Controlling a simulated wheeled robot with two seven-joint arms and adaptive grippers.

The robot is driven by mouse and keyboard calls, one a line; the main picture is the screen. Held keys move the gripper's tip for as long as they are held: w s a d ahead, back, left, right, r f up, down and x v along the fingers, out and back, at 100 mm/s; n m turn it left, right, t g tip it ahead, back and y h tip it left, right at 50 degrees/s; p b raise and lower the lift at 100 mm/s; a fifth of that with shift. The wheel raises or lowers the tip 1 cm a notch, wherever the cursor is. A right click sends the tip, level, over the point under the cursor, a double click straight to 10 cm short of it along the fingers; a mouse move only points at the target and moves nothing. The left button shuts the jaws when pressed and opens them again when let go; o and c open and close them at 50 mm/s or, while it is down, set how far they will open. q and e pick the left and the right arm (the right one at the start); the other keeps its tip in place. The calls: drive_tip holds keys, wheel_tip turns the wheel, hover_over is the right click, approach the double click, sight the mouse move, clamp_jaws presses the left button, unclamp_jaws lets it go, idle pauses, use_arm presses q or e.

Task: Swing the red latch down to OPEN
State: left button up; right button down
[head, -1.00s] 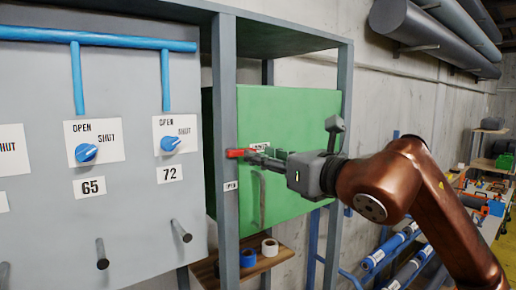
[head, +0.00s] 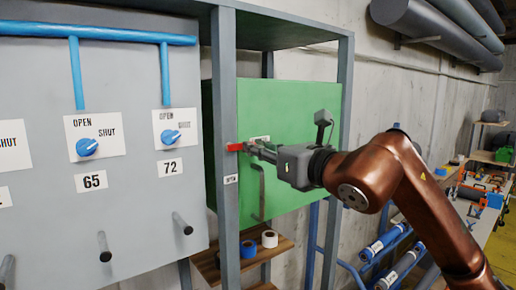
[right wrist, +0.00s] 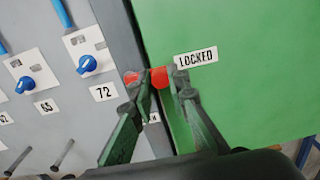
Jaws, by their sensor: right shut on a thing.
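The red latch (head: 235,147) lies level across the grey post (head: 224,110) at the left edge of the green door (head: 290,150). My right gripper (head: 250,148) reaches it from the right and is shut on it. In the right wrist view the red latch (right wrist: 158,78) shows between the two fingertips (right wrist: 156,82), which partly hide it. A LOCKED label (right wrist: 196,58) is on the door beside the latch. A small label (head: 230,179), too small to read in the head view, is on the post below the latch. My left gripper is not in view.
A grey panel (head: 120,230) with blue knobs (head: 170,136) and protruding pegs (head: 182,223) stands left of the post. A bent grey door handle (head: 261,195) hangs below the gripper. A wooden shelf (head: 275,249) holds tape rolls (head: 270,239).

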drive_tip(key=f+m+b, duration=0.1)
drive_tip(key=m+b, duration=0.4)
drive_tip(key=s+a+f+m+b, duration=0.1)
drive_tip(key=f+m+b, duration=0.1)
drive_tip(key=m+b, duration=0.3)
drive_tip(key=a+f+m+b, duration=0.1)
drive_tip(key=m+b, duration=0.4)
drive_tip(key=b, duration=0.1)
drive_tip(key=shift+s+a+f+b, duration=0.25)
drive_tip(key=shift+s+f+b, duration=0.1)
drive_tip(key=shift+s+a+m+b, duration=0.2)
drive_tip(key=shift+m+b, duration=0.2)
drive_tip(key=shift+m, duration=0.35)
drive_tip(key=shift+s+a+m+b, duration=0.1)
drive_tip(key=shift+a+m+b, duration=0.2)
drive_tip(key=shift+m, duration=0.45)
drive_tip(key=c, duration=1.8)
unclamp_jaws()
drive_tip(key=shift+d, duration=0.1)
drive_tip(key=shift+c, duration=0.2)
